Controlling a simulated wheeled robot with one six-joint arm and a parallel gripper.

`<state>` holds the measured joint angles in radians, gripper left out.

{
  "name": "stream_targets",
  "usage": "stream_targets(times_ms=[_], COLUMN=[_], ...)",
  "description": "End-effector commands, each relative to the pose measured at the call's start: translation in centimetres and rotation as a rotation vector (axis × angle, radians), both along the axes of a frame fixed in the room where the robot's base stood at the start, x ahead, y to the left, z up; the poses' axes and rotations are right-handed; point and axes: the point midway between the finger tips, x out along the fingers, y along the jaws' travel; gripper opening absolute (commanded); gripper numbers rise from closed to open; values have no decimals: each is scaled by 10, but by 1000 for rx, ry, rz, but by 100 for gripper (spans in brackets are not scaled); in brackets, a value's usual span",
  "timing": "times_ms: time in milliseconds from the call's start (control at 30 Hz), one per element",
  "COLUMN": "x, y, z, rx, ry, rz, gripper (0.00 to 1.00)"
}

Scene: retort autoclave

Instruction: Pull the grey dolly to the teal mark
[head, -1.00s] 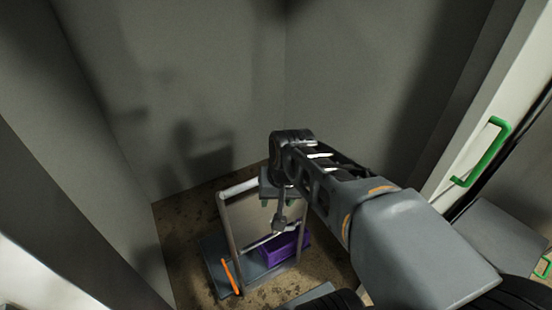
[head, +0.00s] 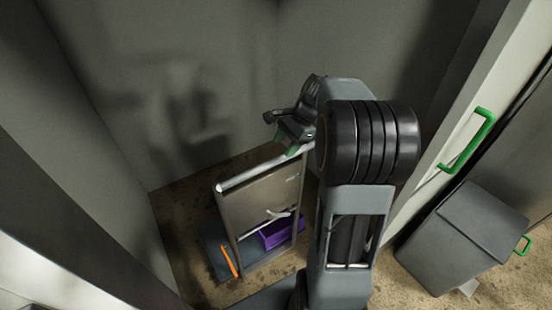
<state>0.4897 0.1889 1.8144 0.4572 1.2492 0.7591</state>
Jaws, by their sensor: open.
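The grey dolly (head: 258,203) stands upright on the brown floor in the corner, with a pale top handle bar (head: 250,173), a grey panel and a dark base. A purple box (head: 279,233) sits on its base, partly hidden by the frame. An orange strip (head: 229,262) is at the base's left. My gripper (head: 291,147), with green at its tips, is at the right end of the handle bar in the picture. It is open and empty. I cannot tell whether its fingers are around the bar. The teal mark is not in view.
Grey walls close in behind and left of the dolly. At right is a pale door or panel with a green handle (head: 467,140). A grey bin-like box (head: 460,237) with a small green handle stands on the floor at the lower right.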

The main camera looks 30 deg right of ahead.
Motion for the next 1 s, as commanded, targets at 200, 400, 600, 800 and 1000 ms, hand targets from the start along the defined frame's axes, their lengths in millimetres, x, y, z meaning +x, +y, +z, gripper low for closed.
stream_targets(times_ms=[200,400,600,800,1000], x=[4,7,8,9,9], y=[15,23,26,26,26], z=[-34,-52,-59,-59,-59], rx=[0,-1,-2,-2,-2], ry=[2,1,-1,-1,-1], rz=[3,3,1,2,2], gripper=[52,52,52,52,39])
